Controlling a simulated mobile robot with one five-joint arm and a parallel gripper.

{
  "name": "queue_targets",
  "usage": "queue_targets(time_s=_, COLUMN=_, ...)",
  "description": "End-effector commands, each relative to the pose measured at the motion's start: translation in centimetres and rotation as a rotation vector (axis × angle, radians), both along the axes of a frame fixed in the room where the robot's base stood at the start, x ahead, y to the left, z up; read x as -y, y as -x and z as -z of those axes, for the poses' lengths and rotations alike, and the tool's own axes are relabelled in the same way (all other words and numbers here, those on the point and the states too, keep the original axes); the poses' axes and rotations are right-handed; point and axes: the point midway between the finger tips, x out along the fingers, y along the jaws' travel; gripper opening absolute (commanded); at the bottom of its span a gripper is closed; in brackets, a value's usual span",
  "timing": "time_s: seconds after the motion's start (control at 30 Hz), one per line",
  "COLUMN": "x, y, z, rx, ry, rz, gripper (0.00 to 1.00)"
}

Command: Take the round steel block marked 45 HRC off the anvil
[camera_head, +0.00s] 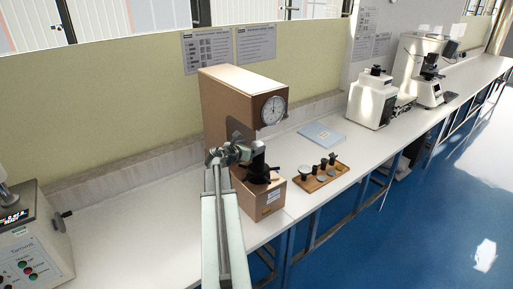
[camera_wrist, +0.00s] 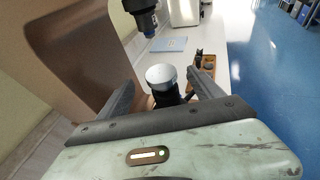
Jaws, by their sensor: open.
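A round steel block (camera_wrist: 160,73) with a pale flat top sits on the dark anvil (camera_wrist: 166,98) in the wrist view. Any marking on it is too small to read. My gripper (camera_wrist: 160,80) is open, with one finger on each side of the block and gaps showing between. The tester's dark indenter head (camera_wrist: 142,17) hangs above and beyond the block. In the head view my gripper (camera_head: 245,152) is at the brown hardness tester (camera_head: 232,95) with the round dial; the block cannot be made out there.
A wooden tray (camera_head: 311,186) with several small parts lies to the right of the tester. A blue booklet (camera_head: 322,135) lies behind it. More testers (camera_head: 373,100) stand further along the bench, and another (camera_head: 32,245) is at the near left.

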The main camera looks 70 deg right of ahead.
Motion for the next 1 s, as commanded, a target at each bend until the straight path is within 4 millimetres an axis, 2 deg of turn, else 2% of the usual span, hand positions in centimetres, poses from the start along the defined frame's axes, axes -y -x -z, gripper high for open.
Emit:
queue_targets(time_s=0.03, x=1.1, y=0.1, z=0.5, rx=0.001, ry=0.000, rz=0.001, gripper=0.76)
queue_targets(time_s=0.17, x=3.1, y=0.5, z=1.1, rx=0.001, ry=-0.001, rz=0.000, gripper=0.76)
queue_targets(time_s=0.37, x=3.2, y=0.5, z=1.0, rx=0.001, ry=-0.001, rz=-0.002, gripper=0.76)
queue_targets(time_s=0.4, x=3.2, y=0.5, z=1.0, rx=0.001, ry=-0.001, rz=-0.002, gripper=0.73)
queue_targets(time_s=0.67, x=3.2, y=0.5, z=1.0, rx=0.001, ry=-0.001, rz=-0.002, gripper=0.01)
queue_targets(time_s=1.0, x=3.1, y=0.4, z=0.5, rx=0.001, ry=0.000, rz=-0.004, gripper=0.00)
